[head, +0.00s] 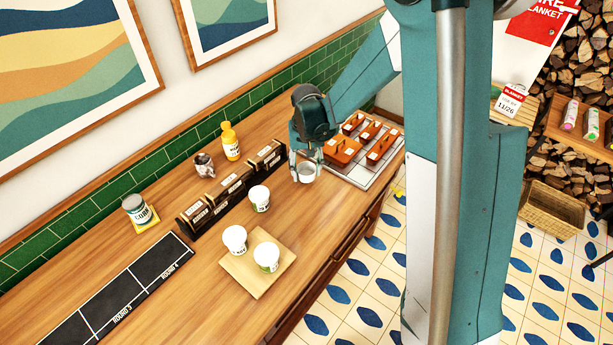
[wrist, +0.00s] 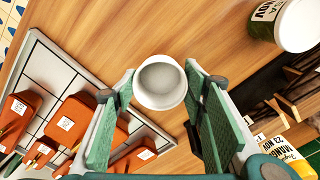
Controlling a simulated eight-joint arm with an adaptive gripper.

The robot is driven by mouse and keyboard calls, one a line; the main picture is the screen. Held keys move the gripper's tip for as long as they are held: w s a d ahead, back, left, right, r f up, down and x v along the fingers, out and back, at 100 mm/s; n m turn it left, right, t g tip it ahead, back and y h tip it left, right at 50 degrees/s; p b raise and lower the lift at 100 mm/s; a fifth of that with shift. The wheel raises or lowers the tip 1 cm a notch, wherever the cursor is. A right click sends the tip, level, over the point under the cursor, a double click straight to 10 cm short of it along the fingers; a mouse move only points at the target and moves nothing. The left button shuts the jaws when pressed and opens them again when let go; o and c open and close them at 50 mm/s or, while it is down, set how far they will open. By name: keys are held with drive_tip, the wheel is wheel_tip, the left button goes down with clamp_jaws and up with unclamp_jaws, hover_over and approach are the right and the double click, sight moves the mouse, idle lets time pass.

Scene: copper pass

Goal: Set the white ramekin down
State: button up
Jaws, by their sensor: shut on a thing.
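The white ramekin (head: 306,173) is between the fingers of my gripper (head: 305,160), over the wooden counter just left of the tiled tray. In the wrist view the ramekin (wrist: 160,84) is round and empty, its open mouth facing the camera. The two green finger pads hold it from both sides. I cannot tell whether its base touches the counter.
The white tray (head: 350,180) with several orange-brown boxes lies close on the right. A white tub (head: 260,198) and dark boxes (head: 231,184) stand to the left. A wooden board (head: 243,277) bears two tubs. Bare counter (head: 320,215) lies in front.

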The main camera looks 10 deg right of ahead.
drive_tip(key=shift+f, duration=1.7)
drive_tip(key=shift+f, duration=0.15)
drive_tip(key=o, duration=0.9)
drive_tip(key=shift+r, duration=6.15)
